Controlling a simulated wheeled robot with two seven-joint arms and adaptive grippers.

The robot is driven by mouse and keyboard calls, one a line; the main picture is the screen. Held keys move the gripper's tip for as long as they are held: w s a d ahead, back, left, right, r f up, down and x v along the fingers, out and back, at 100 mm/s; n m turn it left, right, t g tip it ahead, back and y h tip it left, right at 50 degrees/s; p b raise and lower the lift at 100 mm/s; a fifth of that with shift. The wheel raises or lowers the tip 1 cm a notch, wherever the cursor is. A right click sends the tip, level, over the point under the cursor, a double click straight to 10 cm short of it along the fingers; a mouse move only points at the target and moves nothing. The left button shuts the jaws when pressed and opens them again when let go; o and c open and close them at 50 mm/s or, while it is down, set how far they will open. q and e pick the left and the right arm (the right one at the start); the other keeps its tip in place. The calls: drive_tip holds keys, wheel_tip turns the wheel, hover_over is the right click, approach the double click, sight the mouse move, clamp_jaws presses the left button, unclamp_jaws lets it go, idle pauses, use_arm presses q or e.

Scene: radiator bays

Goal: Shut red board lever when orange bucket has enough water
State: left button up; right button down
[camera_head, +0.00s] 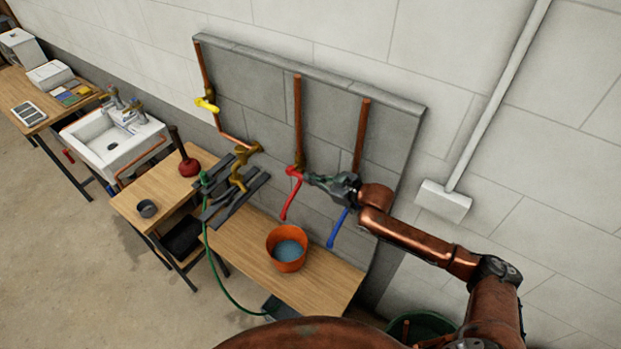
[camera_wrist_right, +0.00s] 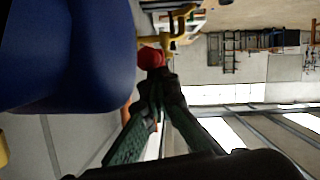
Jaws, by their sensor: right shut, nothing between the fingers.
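The red lever (camera_head: 289,201) hangs from the middle copper pipe on the grey board, its handle pointing down. The orange bucket (camera_head: 286,267) stands on a wooden bench below it, with blue-grey water (camera_head: 289,249) inside. I see no clear stream falling into it. My right gripper (camera_head: 309,179) is shut and empty, its tips beside the top of the red lever. In the right wrist view, the red lever (camera_wrist_right: 150,57) shows just past the shut fingertips (camera_wrist_right: 158,80); I cannot tell whether they touch. My left gripper is not in view.
The blue lever (camera_head: 338,228) hangs just below my right gripper and fills the left of the wrist view (camera_wrist_right: 70,55). A yellow lever (camera_head: 206,105) is on the left pipe. A green hose (camera_head: 212,260), a red plunger (camera_head: 189,167) and a sink (camera_head: 108,147) are further left.

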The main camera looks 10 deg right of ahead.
drive_tip(key=s+d+r+p, duration=0.1)
drive_tip(key=s+d+r, duration=0.4)
drive_tip(key=s, duration=0.3)
drive_tip(key=shift+d+r, duration=0.3)
drive_tip(key=shift+r, duration=0.5)
drive_tip(key=shift+f, duration=0.1)
